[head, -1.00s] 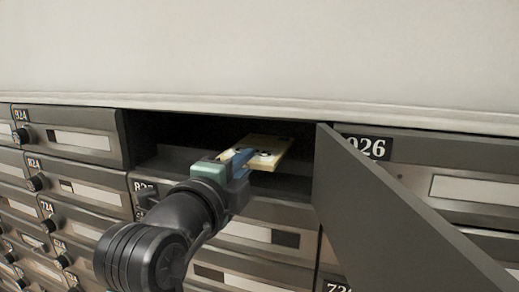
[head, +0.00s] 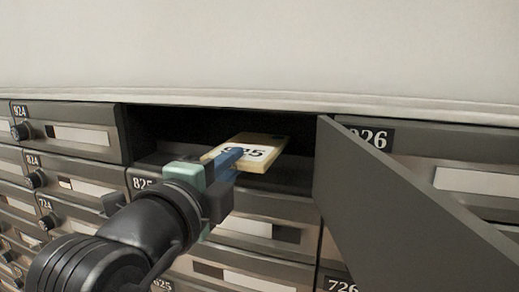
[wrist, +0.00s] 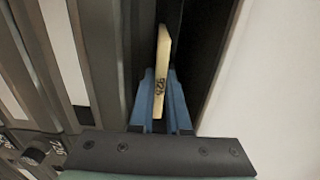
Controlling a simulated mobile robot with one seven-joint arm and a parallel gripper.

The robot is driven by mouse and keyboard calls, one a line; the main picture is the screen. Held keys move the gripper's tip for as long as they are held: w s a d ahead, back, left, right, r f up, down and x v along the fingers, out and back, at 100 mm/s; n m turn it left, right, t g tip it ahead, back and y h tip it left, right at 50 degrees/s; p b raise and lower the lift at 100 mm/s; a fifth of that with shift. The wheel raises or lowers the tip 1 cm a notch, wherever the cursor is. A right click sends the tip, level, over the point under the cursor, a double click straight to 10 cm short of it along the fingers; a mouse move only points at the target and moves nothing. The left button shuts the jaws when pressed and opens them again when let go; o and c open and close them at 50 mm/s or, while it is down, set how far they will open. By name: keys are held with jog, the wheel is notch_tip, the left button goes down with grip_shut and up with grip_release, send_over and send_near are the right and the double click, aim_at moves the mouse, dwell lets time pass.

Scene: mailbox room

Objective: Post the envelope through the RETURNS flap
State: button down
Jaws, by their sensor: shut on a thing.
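A tan envelope (head: 272,143) with a white label ending in "25" sits at the mouth of an open, dark compartment (head: 165,125) in the mailbox wall. My gripper (head: 236,156) has blue fingers and is shut on the near end of the envelope. In the wrist view my gripper (wrist: 161,92) has one finger on each side of it. The envelope's far end reaches toward the compartment's interior. No flap marked RETURNS can be read in these views.
The compartment's door (head: 385,215) stands open on the right, jutting toward me. Closed boxes 924 (head: 85,129) and 926 (head: 455,152) flank the opening. Box 825 (head: 255,230) lies below. A pale wall (head: 260,50) is above.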

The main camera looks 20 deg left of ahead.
jog(key=s+b, duration=0.2)
jog(key=s, duration=1.2)
jog(key=shift+s+a, duration=0.25)
jog(key=shift+f, duration=0.1)
